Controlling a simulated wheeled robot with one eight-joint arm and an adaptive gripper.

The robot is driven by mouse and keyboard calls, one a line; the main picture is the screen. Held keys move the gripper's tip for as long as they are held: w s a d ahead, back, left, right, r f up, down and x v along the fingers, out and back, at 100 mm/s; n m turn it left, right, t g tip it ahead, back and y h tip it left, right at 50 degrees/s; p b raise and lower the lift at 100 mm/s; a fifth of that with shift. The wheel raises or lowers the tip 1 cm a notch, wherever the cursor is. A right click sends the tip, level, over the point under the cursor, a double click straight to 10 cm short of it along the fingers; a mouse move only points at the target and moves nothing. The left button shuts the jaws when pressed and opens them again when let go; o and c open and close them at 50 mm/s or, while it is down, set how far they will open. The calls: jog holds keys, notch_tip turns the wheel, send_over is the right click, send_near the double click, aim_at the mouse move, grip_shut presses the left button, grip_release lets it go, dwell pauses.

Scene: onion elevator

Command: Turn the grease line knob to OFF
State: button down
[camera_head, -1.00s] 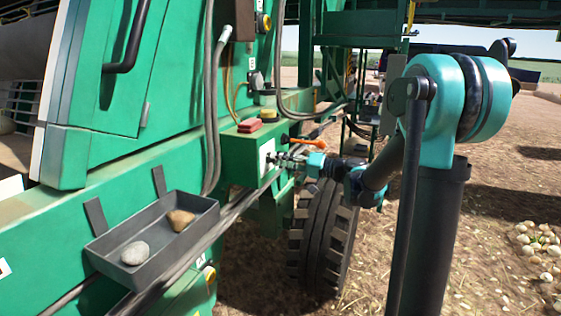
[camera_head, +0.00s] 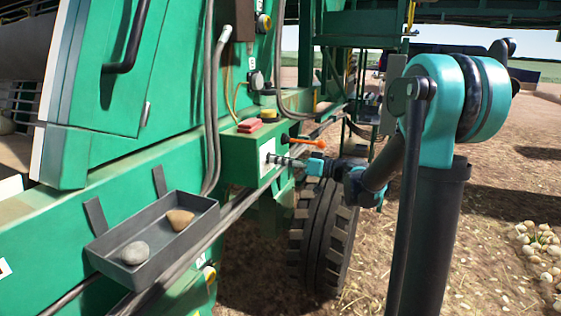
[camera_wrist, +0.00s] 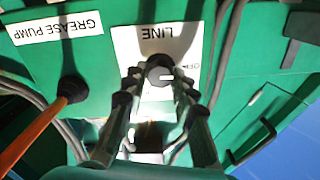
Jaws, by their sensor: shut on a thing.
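The grease line knob (camera_wrist: 160,72) is a dark round knob on a white plate (camera_wrist: 153,35) reading LINE, upside down in the wrist view. Its white pointer mark points right in that view. Part of an OFF label shows on the right of the plate, partly covered by a finger. My gripper (camera_head: 277,160) reaches the front of the green box (camera_head: 238,158). Its two fingers are shut on the knob, one on each side. In the head view the knob is hidden by the fingertips.
An orange-handled lever (camera_wrist: 38,130) stands beside the knob, under a GREASE PUMP label (camera_wrist: 55,28). A red block (camera_head: 249,125) and a yellow-topped item (camera_head: 268,114) sit on the box. A grey tray (camera_head: 118,273) with two stones hangs left. A large tyre (camera_head: 322,235) is below my arm.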

jog(key=shift+s+f, duration=0.1)
dwell(0.5)
jog(key=c, duration=1.2)
grip_release()
jog(key=shift+d, duration=0.1)
jog(key=v, duration=1.2)
